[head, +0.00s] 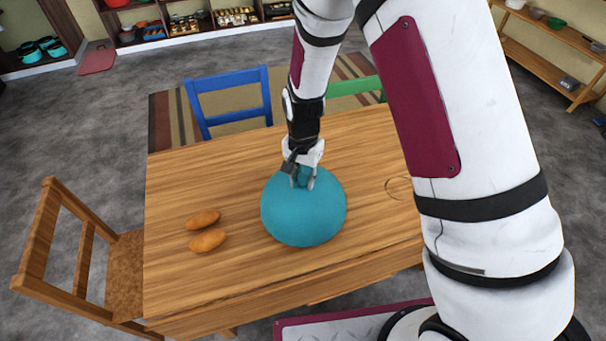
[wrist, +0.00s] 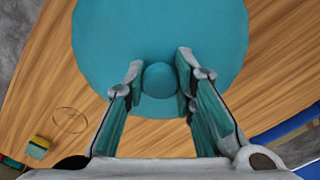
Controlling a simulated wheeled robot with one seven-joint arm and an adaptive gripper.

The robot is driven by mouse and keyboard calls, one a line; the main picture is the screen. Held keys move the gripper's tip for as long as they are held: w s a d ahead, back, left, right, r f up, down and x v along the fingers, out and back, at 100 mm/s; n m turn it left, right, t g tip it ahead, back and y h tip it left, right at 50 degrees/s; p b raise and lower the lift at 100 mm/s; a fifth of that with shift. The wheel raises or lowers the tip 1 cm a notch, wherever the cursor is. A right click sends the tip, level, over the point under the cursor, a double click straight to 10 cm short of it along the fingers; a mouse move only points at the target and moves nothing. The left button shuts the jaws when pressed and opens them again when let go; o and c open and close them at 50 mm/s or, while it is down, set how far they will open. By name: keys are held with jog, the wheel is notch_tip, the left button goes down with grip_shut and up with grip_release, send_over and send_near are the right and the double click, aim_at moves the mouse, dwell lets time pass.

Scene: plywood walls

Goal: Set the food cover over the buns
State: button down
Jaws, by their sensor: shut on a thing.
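The food cover (head: 302,215) is a teal dome at the middle of the wooden table. It also fills the top of the wrist view (wrist: 160,35). My gripper (head: 304,182) is shut on the knob (wrist: 159,80) at the dome's top, with one finger on each side. I cannot tell whether the cover's rim touches the table. Two brown buns (head: 203,220) (head: 208,240) lie bare on the table, left of the cover and apart from it.
The wooden table (head: 190,285) has free room around the buns. A wooden chair (head: 100,255) stands at its left, a blue chair (head: 230,100) and a green chair (head: 352,88) behind it. A thin dark ring (head: 397,188) marks the tabletop right of the cover.

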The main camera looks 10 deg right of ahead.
jog(key=shift+f, duration=0.2)
dwell(0.3)
jog(key=shift+f, duration=0.9)
dwell(0.4)
jog(key=c, duration=1.2)
grip_release()
jog(key=shift+c, duration=0.2)
jog(key=shift+r, duration=0.1)
notch_tip(320, 180, up, 12)
jog(key=shift+f, duration=0.1)
